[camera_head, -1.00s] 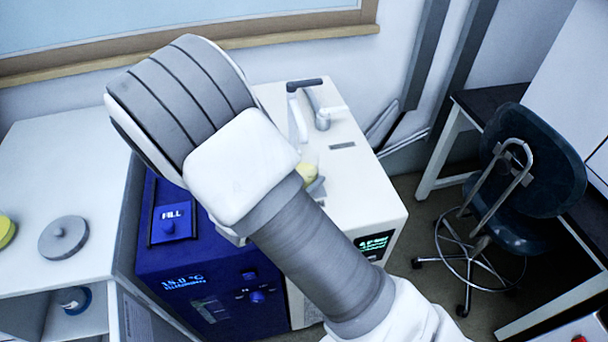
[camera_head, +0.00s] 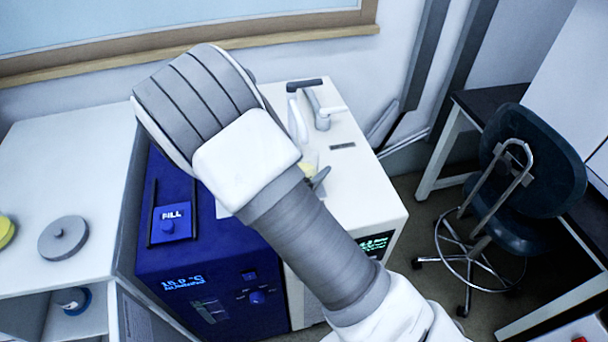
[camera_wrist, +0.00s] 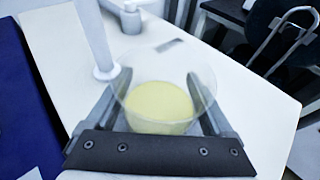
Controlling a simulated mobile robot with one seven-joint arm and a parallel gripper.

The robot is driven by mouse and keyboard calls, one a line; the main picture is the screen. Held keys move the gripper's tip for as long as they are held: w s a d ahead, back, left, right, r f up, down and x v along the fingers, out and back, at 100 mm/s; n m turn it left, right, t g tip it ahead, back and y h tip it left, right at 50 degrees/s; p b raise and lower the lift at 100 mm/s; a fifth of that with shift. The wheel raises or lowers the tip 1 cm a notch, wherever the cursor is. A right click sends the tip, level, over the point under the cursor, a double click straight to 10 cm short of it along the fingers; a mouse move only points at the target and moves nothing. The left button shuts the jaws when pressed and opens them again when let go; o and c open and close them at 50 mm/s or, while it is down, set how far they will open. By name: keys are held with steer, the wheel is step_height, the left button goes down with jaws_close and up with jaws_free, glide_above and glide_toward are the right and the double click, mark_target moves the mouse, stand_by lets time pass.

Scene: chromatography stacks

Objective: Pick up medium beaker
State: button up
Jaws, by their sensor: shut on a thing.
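The medium beaker (camera_wrist: 162,100) is a clear vessel with pale yellow contents, seen upright between the two fingers of my gripper (camera_wrist: 165,105) in the wrist view. The fingers are shut on its sides. In the head view a small part of the beaker (camera_head: 306,171) shows beside my arm, with a gripper finger (camera_head: 320,178) next to it. The rest of the beaker and gripper is hidden behind my arm there. The beaker is over the white instrument top (camera_head: 358,180); I cannot tell how far its base is from that surface.
A white upright spout (camera_wrist: 95,40) stands close to the left of the beaker. A blue chiller (camera_head: 215,260) adjoins the white instrument on the left. A white bench (camera_head: 90,180) holds a grey round lid (camera_head: 63,238). A dark chair (camera_head: 530,165) stands at right.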

steer(key=shift+c, duration=1.4)
steer(key=shift+r, duration=0.2)
